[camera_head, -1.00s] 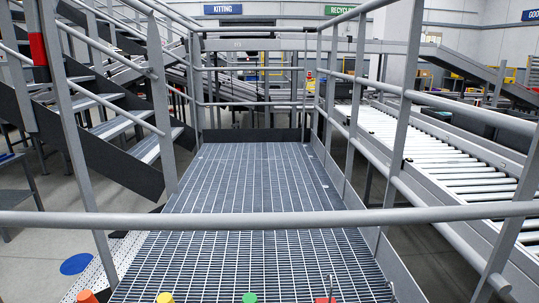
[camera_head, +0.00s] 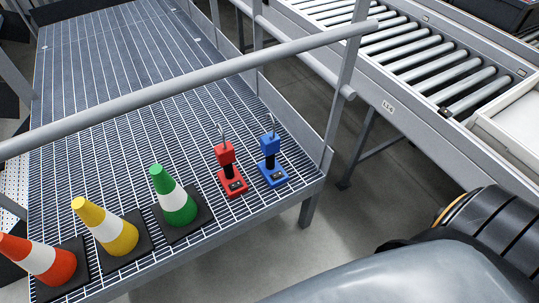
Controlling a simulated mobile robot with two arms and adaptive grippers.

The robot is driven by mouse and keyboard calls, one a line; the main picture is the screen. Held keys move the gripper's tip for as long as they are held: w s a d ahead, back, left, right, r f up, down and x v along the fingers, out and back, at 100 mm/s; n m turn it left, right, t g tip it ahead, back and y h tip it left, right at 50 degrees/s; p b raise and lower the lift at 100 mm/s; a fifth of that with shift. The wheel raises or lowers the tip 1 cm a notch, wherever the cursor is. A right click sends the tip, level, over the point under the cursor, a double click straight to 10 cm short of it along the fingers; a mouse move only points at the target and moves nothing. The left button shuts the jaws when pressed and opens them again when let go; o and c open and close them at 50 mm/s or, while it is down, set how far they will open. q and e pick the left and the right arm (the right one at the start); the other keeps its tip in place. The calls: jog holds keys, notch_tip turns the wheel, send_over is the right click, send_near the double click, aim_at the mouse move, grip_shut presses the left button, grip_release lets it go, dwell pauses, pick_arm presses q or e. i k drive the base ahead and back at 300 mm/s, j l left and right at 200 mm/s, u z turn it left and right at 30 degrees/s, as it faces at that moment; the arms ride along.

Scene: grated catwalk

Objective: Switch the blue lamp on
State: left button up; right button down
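The blue lamp (camera_head: 270,160) stands upright on the grated catwalk in the middle of the head view, near the platform's front right corner. It has a blue base, a dark stem, a blue head and a thin metal rod on top. I cannot tell whether it is lit. A red lamp (camera_head: 230,168) of the same shape stands close to its left. Part of my own arm fills the lower right. Neither of my grippers is in view.
Green (camera_head: 174,195), yellow (camera_head: 106,226) and orange (camera_head: 38,258) cones with white bands stand left of the lamps on the grating. A roller conveyor (camera_head: 425,65) runs at the right. The grating behind is clear.

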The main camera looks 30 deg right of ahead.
aim_at(278, 174)
jog(key=i+l+z, duration=0.15)
jog(key=z, duration=0.8)
